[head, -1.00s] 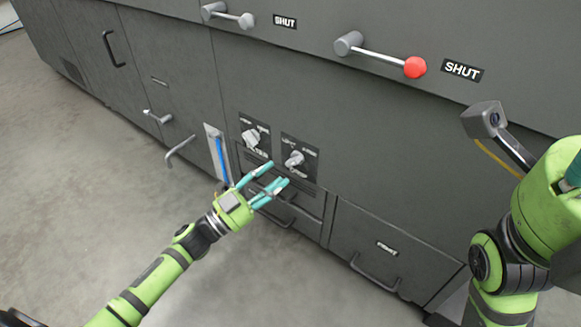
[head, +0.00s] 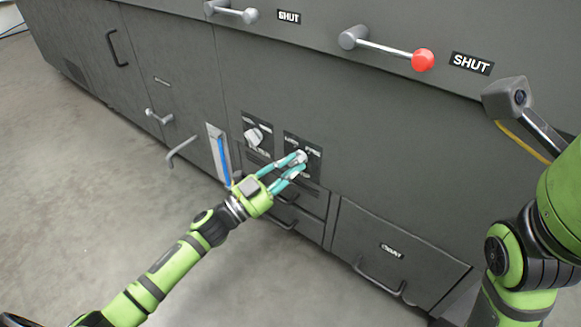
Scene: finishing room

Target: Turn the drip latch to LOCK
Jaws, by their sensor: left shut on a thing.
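A grey rotary latch (head: 300,156) sits on a black plate (head: 315,152) low on the dark cabinet front, near the middle of the head view. The plate's small lettering is too blurred to read. My left gripper (head: 298,166) is at this latch with its teal fingers closed around it. The fingers hide part of the latch, so I cannot tell its exact setting. A second grey knob (head: 254,136) sits on its own black plate just to the left, apart from the fingers. My right arm shows at the right edge, but its gripper is out of view.
Above are a red-ball lever (head: 422,60) and a grey lever (head: 230,12), each beside a SHUT label. A blue gauge strip (head: 222,160) and a bent handle (head: 183,150) stand left of the latch. A drawer handle (head: 378,280) is lower right. Bare floor (head: 90,190) lies left.

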